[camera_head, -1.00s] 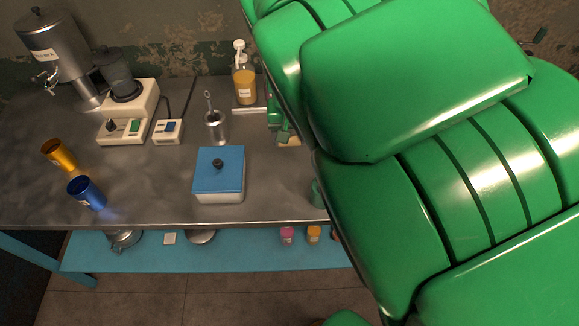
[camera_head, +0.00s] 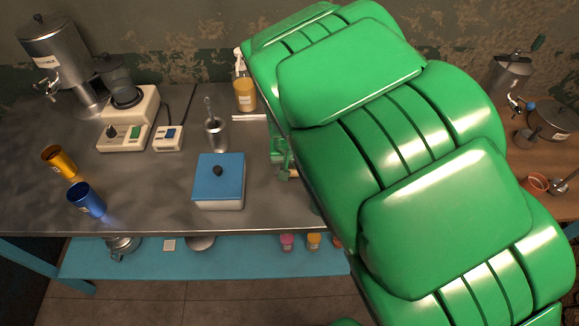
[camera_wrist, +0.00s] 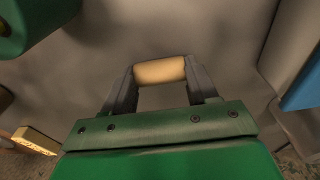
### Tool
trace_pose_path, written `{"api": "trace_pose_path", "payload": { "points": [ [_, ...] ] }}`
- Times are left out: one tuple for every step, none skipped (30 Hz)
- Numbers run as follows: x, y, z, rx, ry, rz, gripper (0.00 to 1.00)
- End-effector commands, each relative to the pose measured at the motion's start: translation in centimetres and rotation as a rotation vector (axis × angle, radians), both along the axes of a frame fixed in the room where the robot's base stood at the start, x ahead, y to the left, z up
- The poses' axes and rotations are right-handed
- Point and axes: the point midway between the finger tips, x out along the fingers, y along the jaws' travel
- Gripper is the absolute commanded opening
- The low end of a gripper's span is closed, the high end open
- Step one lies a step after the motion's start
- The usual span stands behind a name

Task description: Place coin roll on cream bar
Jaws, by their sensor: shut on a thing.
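My gripper (camera_wrist: 160,76) is shut on the coin roll (camera_wrist: 160,70), a short tan cylinder held crosswise between the two dark fingers in the wrist view. The roll appears to be held above the grey worktop. A cream-yellow block with reddish marks (camera_wrist: 35,140), which looks like the cream bar, lies at the lower left of the wrist view, apart from the roll. In the head view my green arm covers much of the right side. The coin roll cannot be made out clearly there.
A white box with a blue lid (camera_head: 219,180) stands left of my arm. A metal cup (camera_head: 216,134) and a pump bottle (camera_head: 245,94) stand behind it. A yellow cup (camera_head: 59,161) and a blue cup (camera_head: 87,200) are at the left. The worktop's front middle is clear.

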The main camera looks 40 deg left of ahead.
Motion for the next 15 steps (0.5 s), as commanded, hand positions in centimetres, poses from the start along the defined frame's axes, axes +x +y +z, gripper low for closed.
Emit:
{"api": "trace_pose_path", "payload": {
  "points": [
    [0.02, 0.03, 0.07, 0.001, -0.001, 0.000, 0.25],
    [0.02, 0.03, 0.07, 0.001, -0.001, 0.000, 0.25],
    [0.01, 0.03, 0.09, 0.001, -0.001, 0.000, 0.25],
    [0.01, 0.03, 0.09, 0.001, -0.001, 0.000, 0.25],
    [0.02, 0.03, 0.07, 0.001, -0.001, 0.000, 0.25],
    [0.01, 0.03, 0.00, 0.001, -0.001, 0.000, 0.25],
    [0.01, 0.03, -0.07, 0.001, -0.001, 0.000, 0.25],
    [0.01, 0.04, -0.15, 0.001, -0.001, 0.000, 0.25],
    [0.03, 0.04, -0.17, 0.001, -0.001, 0.000, 0.61],
    [0.02, 0.05, -0.15, 0.001, -0.001, 0.000, 0.65],
    [0.03, 0.04, -0.14, 0.001, -0.001, 0.000, 0.70],
    [0.02, 0.04, -0.14, 0.001, -0.001, 0.000, 0.76],
    [0.02, 0.04, -0.13, 0.001, -0.001, 0.000, 0.81],
    [0.02, 0.04, -0.13, 0.001, -0.001, 0.000, 0.83],
    [0.03, 0.04, -0.13, 0.001, -0.001, 0.000, 0.83]
  ]
}}
